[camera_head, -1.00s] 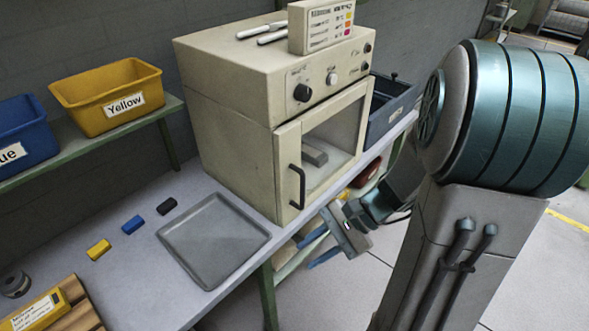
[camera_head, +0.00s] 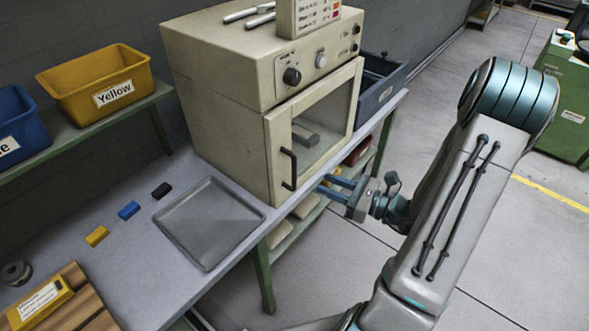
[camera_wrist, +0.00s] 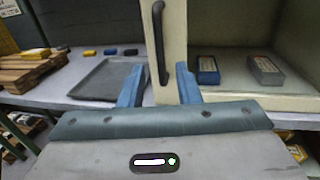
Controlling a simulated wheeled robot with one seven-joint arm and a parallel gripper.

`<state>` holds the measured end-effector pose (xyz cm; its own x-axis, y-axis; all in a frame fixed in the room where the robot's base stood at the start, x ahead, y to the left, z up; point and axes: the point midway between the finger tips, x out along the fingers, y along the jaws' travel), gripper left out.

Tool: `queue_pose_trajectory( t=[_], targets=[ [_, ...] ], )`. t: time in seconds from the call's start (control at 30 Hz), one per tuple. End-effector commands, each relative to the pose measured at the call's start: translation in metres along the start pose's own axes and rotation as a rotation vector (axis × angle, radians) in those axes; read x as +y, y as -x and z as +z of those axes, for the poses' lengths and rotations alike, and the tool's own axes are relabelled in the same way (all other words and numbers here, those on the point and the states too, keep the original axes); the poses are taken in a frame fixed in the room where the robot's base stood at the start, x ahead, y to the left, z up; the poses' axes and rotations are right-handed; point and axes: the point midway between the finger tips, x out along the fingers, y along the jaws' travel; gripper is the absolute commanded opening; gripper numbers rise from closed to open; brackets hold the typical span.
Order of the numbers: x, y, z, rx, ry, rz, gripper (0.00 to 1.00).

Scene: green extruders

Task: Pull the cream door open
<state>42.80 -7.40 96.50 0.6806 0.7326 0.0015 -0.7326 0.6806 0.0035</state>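The cream door (camera_head: 308,128) with its window is on the front of the cream oven (camera_head: 225,95), and it looks shut. Its dark bar handle (camera_head: 289,168) is on the door's left side. In the wrist view the handle (camera_wrist: 158,42) stands upright ahead, roughly in line with the gap between my fingers. My gripper (camera_head: 326,183) is in front of the door's lower part, right of the handle, with its blue fingers spread and nothing between them. The fingers also show in the wrist view (camera_wrist: 160,88). Through the window a blue block (camera_wrist: 208,70) and a grey block (camera_wrist: 266,70) show inside.
A grey tray (camera_head: 208,222) lies on the bench left of the oven, with small yellow, blue and black blocks beyond it. A blue bin (camera_head: 378,95) stands right of the oven. The bench's front edge and lower shelf (camera_head: 290,228) lie close below my gripper. Open floor is at right.

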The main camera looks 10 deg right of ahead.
Motion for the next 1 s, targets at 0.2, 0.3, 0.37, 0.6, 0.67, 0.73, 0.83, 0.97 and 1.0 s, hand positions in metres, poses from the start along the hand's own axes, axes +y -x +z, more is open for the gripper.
queue_pose_trajectory(
  t=[0.2, 0.3, 0.37, 0.6, 0.67, 0.73, 0.83, 0.97, 1.0],
  targets=[
    [0.002, -0.05, 0.002, 0.0, -0.002, 0.007, 0.3],
    [0.002, -0.069, 0.002, 0.0, 0.0, 0.006, 0.3],
    [0.002, -0.079, 0.002, 0.0, 0.0, 0.006, 0.3],
    [0.001, -0.102, 0.001, 0.001, 0.001, 0.003, 0.3],
    [0.001, -0.104, 0.0, 0.001, 0.001, 0.001, 0.3],
    [0.0, -0.105, 0.0, 0.001, 0.001, 0.001, 0.3],
    [0.0, -0.105, 0.0, 0.001, 0.001, 0.001, 0.3],
    [0.001, -0.105, 0.0, 0.001, 0.001, 0.001, 0.22],
    [0.001, -0.105, 0.0, 0.001, 0.002, 0.002, 0.11]
  ],
)
